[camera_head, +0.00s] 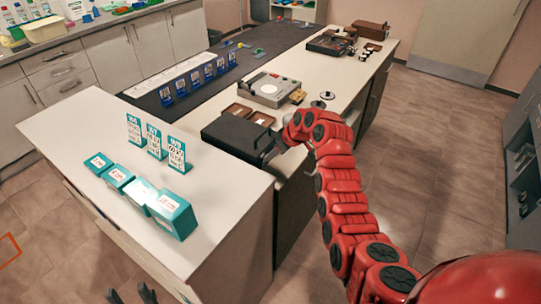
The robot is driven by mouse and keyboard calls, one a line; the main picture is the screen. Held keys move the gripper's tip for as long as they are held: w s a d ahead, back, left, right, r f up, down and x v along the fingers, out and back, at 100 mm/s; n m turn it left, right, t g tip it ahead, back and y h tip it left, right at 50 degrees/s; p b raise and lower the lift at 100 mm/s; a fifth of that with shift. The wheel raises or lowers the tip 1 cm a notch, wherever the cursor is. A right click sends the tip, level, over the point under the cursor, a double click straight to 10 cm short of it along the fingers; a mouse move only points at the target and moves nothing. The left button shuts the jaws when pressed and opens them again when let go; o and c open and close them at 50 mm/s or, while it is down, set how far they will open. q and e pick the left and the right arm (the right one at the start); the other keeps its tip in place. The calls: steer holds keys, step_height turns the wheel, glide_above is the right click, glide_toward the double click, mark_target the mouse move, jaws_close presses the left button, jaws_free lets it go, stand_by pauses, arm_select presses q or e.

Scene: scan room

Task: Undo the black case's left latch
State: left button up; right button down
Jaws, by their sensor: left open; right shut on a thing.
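The black case (232,130) lies closed on the light counter, left of my red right arm. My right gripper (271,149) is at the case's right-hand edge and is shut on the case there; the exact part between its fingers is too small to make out. The latches cannot be told apart in this view. My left gripper (130,296) shows only as two dark fingertips at the bottom edge, apart and empty, well away from the case.
Teal boxes (176,214) and numbered teal cards (155,142) stand left of the case. Blue card holders (200,77) line the dark mat. The counter's near end (222,238) is bare.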

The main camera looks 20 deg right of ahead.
steer(key=s+d+f+t+y+b, duration=0.1)
steer(key=t+b, duration=0.1)
steer(key=b, duration=0.4)
steer(key=s+f+t+y+b, duration=0.1)
steer(key=f+t+y+b, duration=0.1)
steer(key=b, duration=0.4)
steer(key=s+d+f+t+y+b, duration=0.1)
steer(key=f+t+y+b, duration=0.1)
steer(key=b, duration=0.4)
steer(key=shift+s+d+f, duration=0.2)
steer(key=shift+s+d, duration=0.05)
steer(key=shift+d, duration=0.1)
steer(key=shift+s+r+t+y+b, duration=0.1)
steer(key=shift+t+y+b, duration=0.3)
steer(key=shift+b, duration=0.65)
steer(key=c, duration=0.6)
jaws_free()
steer(key=shift+c, duration=0.2)
steer(key=shift+d, duration=0.1)
steer(key=v, duration=1.7)
steer(key=shift+s, duration=0.25)
steer(key=shift+w, duration=0.1)
